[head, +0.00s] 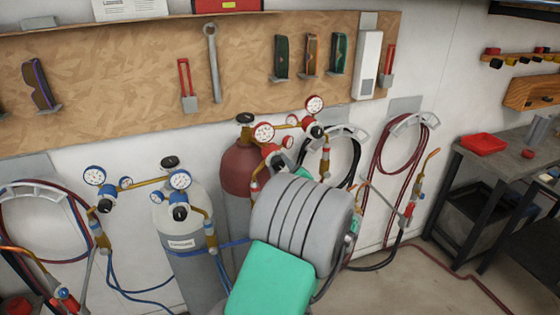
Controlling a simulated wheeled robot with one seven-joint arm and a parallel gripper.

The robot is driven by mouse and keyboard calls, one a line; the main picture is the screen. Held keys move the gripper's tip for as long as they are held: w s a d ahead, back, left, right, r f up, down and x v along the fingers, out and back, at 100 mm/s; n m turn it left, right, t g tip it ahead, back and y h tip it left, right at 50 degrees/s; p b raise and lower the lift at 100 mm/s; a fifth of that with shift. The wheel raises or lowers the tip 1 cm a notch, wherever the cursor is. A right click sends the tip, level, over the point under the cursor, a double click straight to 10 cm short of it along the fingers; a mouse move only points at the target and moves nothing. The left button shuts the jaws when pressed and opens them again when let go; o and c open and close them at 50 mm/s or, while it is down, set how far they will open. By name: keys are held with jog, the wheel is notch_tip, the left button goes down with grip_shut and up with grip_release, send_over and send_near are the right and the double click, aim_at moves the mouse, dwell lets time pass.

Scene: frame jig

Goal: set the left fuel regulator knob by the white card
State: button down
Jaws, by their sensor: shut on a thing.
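The dark red cylinder (236,172) stands at the middle behind my arm. On top is a brass regulator assembly with red-rimmed gauges: a left gauge (263,132) and a right gauge (315,104). A black knob (316,132) shows on the right regulator. The left regulator's knob, below its gauge, is largely covered and I cannot make out its setting. My grey and teal arm links cover the area just below and right of it. My gripper is hidden behind them. A white card with print (128,9) is at the top edge, too small to read.
A grey cylinder (182,235) with blue-rimmed gauges stands to the left. Hoses hang on wall racks at both sides, with torches near them. A tool board (130,80) spans the wall. A workbench with a red tray (483,144) is at right. Some floor is clear.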

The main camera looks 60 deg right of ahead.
jog(key=shift+m, duration=1.6)
jog(key=c, duration=0.9)
grip_release()
